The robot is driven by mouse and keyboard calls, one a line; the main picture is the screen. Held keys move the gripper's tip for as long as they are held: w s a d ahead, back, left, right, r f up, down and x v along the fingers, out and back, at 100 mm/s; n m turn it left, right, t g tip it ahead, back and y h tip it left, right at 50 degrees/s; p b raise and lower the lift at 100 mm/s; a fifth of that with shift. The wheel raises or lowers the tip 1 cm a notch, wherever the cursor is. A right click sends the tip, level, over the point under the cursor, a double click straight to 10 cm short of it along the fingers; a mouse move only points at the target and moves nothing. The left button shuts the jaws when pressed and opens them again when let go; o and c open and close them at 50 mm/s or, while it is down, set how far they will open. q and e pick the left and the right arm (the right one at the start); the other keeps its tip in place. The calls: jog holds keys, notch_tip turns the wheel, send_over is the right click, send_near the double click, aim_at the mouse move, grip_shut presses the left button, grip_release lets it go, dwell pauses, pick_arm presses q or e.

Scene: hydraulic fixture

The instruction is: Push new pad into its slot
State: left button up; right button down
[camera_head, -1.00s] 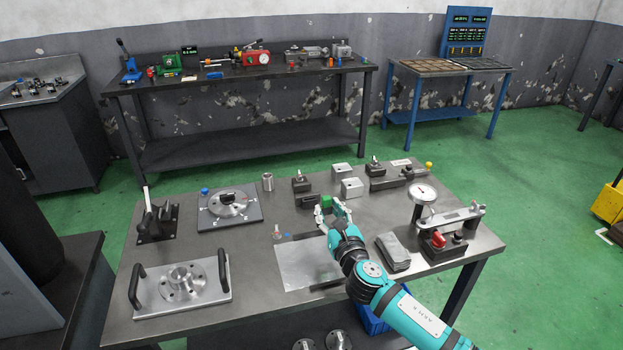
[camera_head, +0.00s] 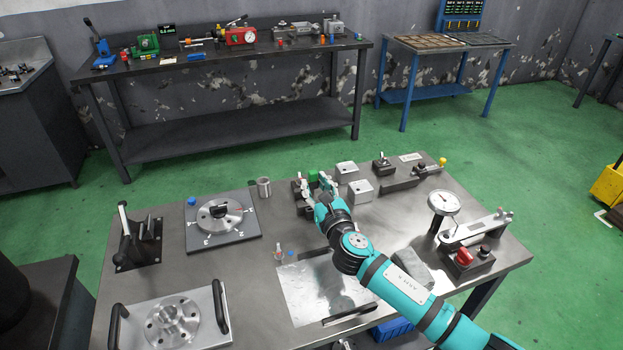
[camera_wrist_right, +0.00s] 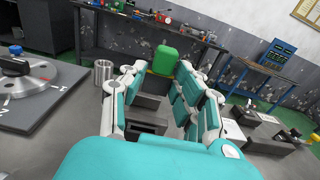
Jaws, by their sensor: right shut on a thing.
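My right gripper (camera_head: 317,182) is shut on a green block (camera_head: 312,175), which I take to be the new pad. In the right wrist view the green pad (camera_wrist_right: 165,60) stands upright between the far ends of the fingers (camera_wrist_right: 164,72). A dark fixture block (camera_head: 303,193) is right by the fingers, partly hidden by them. In the wrist view dark block parts (camera_wrist_right: 148,103) show between the fingers, below the pad. I cannot tell whether the pad touches the slot. My left gripper is not in view.
A metal cylinder (camera_head: 264,187) stands left of the gripper. Light grey blocks (camera_head: 360,191) stand close on its right. A dial fixture (camera_head: 222,217) lies at left and a gauge stand (camera_head: 443,203) at right. A bare plate (camera_head: 305,292) lies in front.

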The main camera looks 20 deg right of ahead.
jog(key=shift+s+r, duration=0.15)
jog(key=shift+s, duration=0.05)
jog(key=shift+s+r, duration=0.2)
jog(key=shift+s, duration=0.15)
jog(key=shift+w+f, duration=0.1)
jog(key=shift+f, duration=0.25)
notch_tip(320, 180, down, 3)
jog(key=shift+f+b, duration=0.1)
jog(key=shift+b, duration=1)
jog(key=shift+f+b, duration=0.55)
jog(key=shift+f, duration=0.2)
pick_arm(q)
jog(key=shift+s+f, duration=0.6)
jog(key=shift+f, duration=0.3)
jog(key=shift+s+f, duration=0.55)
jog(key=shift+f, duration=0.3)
